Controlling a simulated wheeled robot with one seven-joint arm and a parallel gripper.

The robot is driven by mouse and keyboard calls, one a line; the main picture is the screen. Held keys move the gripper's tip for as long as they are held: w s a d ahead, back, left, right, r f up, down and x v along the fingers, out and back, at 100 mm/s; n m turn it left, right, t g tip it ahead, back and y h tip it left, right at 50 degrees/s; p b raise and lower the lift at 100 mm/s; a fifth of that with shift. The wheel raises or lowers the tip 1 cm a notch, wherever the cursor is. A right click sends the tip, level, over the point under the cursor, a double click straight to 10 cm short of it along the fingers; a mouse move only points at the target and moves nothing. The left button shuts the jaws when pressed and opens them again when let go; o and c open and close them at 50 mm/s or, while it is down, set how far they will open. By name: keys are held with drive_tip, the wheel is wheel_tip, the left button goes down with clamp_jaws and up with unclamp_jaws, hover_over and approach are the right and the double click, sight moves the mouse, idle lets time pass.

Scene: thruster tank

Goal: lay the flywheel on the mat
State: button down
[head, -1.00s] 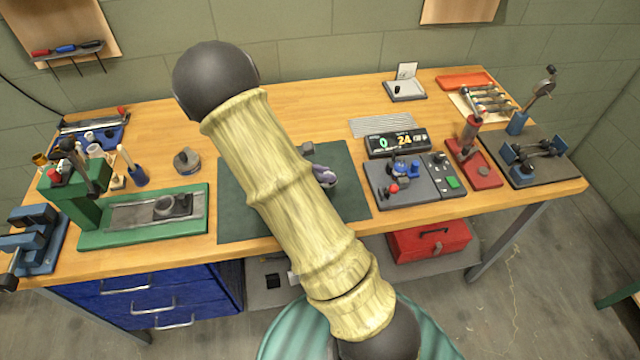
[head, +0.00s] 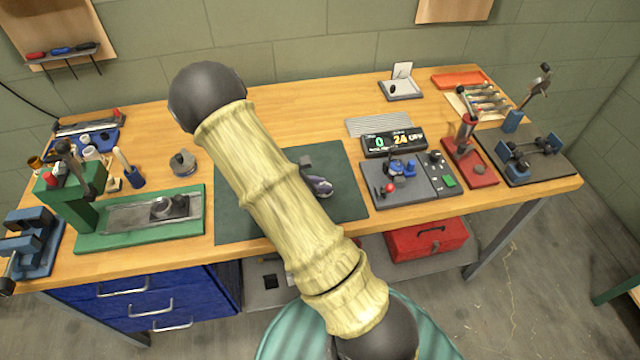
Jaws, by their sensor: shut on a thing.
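The dark green mat (head: 345,205) lies on the wooden bench near its front edge, and my pale, ringed arm crosses over it. My gripper (head: 316,181) shows only in part at the right side of the arm, low over the mat. It is shut on a small, shiny grey rounded piece, which I take to be the flywheel (head: 322,188). Most of the gripper and part of the flywheel are hidden behind the arm. I cannot tell whether the flywheel touches the mat.
The mat's right strip is clear.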

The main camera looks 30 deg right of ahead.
drive_tip(key=c, duration=1.3)
unclamp_jaws()
drive_tip(key=shift+f, duration=0.1)
drive_tip(key=shift+a+r, duration=0.1)
drive_tip(key=shift+r, duration=0.1)
drive_tip(key=v, duration=1.2)
drive_tip(key=shift+b, duration=0.3)
drive_tip(key=s+a+r+m+y, duration=0.1)
drive_tip(key=s+r+m+y, duration=0.1)
drive_tip(key=m, duration=0.4)
drive_tip(key=s+r+m+t+y, duration=0.1)
drive_tip(key=s+r+m+y, duration=0.1)
drive_tip(key=s+m+y, duration=0.3)
drive_tip(key=s+a+r+m+t+y, duration=0.1)
drive_tip(key=s+m+y, duration=0.3)
drive_tip(key=m, duration=0.4)
drive_tip(key=shift+s+a+r, duration=0.1)
drive_tip(key=shift+a+r, duration=0.05)
drive_tip(key=shift+r, duration=0.25)
drive_tip(key=shift+s+a+r, duration=0.1)
drive_tip(key=shift+a+r, duration=0.05)
drive_tip(key=shift+r, duration=0.2)
